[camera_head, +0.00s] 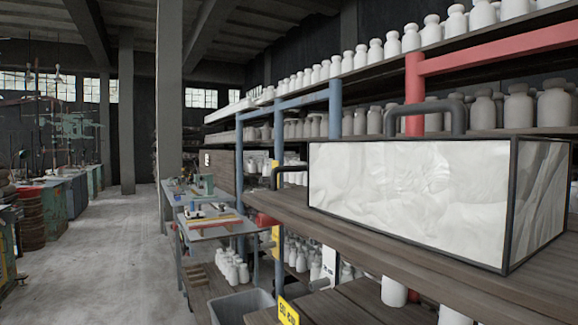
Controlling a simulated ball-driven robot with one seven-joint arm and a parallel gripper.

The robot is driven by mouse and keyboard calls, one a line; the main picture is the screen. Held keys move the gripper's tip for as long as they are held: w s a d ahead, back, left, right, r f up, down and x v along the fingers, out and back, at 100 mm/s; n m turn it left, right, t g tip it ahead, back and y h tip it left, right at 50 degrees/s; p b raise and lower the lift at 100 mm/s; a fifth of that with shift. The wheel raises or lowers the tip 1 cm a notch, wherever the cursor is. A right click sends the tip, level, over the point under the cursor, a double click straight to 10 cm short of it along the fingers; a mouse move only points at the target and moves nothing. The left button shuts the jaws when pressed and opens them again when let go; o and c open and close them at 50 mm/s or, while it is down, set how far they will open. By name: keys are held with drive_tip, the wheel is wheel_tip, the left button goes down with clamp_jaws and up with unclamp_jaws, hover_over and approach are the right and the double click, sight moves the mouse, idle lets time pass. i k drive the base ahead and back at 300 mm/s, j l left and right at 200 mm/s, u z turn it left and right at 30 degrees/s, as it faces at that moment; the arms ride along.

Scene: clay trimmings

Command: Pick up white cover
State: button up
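A white box-shaped cover (410,190) with dark edges stands on the wooden shelf (350,240) at the right. Its faces look like crumpled white sheet. A dark handle (458,115) shows on its top and another dark handle (277,177) at its left end. I cannot tell if anything is inside it. My gripper is not in view.
White bottles (395,45) line the upper shelves, and more (230,268) stand low down. A red beam (500,52) and blue posts (335,108) frame the shelving. A grey bin (238,305) stands below. The aisle floor (95,250) is clear at left.

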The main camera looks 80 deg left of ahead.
sight(490, 204)
drive_tip(key=j+u, duration=0.35)
drive_tip(key=i+j+u, duration=0.15)
drive_tip(key=j+u, duration=0.15)
drive_tip(key=i+j+u, duration=0.15)
drive_tip(key=j+u, duration=0.2)
